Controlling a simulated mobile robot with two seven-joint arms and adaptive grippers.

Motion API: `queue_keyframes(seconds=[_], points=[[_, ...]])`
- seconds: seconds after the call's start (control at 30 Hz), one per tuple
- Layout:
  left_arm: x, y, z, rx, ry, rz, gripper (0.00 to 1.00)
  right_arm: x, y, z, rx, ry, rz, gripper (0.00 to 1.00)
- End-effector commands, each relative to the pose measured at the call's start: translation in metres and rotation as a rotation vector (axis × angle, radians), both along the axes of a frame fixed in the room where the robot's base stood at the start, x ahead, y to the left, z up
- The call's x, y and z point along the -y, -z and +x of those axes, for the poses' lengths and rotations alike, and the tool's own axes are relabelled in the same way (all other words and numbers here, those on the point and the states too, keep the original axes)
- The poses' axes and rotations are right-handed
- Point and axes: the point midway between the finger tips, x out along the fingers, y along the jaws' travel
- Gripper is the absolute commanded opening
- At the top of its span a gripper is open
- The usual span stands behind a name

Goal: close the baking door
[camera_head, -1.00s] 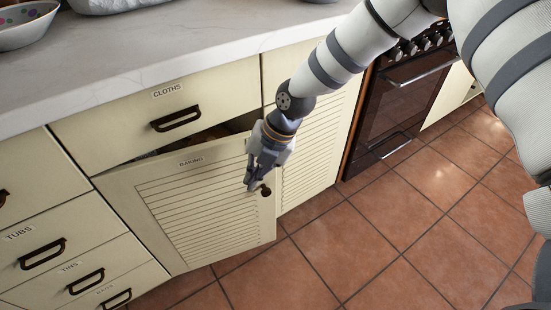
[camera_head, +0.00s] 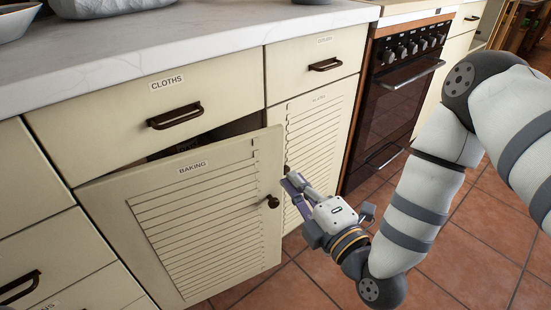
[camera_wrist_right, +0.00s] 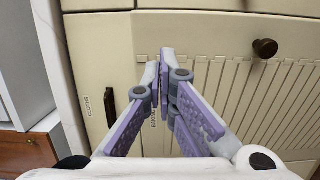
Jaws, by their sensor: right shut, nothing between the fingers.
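The baking door (camera_head: 205,215) is a cream louvred door labelled BAKING, standing partly open below the CLOTHS drawer. A dark gap shows above its top edge. Its dark round knob (camera_head: 272,202) is near its free right edge; a dark knob also shows in the right wrist view (camera_wrist_right: 265,48). My right gripper (camera_head: 290,184) is just right of the door's free edge, near the knob. Its purple-padded fingers are together and empty in the right wrist view (camera_wrist_right: 167,62). I cannot tell whether they touch the door. My left gripper is not in view.
The CLOTHS drawer (camera_head: 160,98) is above the door, under a pale worktop (camera_head: 200,45). A second louvred door (camera_head: 318,135) is to the right, then a dark oven (camera_head: 400,85). Tiled floor (camera_head: 480,235) is open in front.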

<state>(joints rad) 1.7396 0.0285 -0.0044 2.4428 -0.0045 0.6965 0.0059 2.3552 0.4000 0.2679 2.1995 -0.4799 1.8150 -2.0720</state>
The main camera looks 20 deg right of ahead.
Motion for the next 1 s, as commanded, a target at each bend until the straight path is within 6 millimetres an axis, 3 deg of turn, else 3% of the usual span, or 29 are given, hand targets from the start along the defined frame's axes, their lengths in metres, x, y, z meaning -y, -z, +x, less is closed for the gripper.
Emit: queue_keyframes(seconds=[0.2,0.4,0.57,0.9,1.0], points=[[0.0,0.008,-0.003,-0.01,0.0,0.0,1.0,-0.006,0.001,0.048,0.003,0.002,-0.001,0.0],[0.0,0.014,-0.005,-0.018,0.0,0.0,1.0,-0.011,0.002,0.08,0.0,0.002,0.0,0.0],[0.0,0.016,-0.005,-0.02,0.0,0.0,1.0,-0.013,0.001,0.091,-0.001,0.001,-0.001,0.0],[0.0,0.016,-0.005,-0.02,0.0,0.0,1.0,-0.013,0.0,0.093,0.0,-0.001,-0.001,0.0],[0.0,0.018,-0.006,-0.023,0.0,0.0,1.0,-0.015,0.0,0.105,0.007,-0.033,0.0,0.0]])
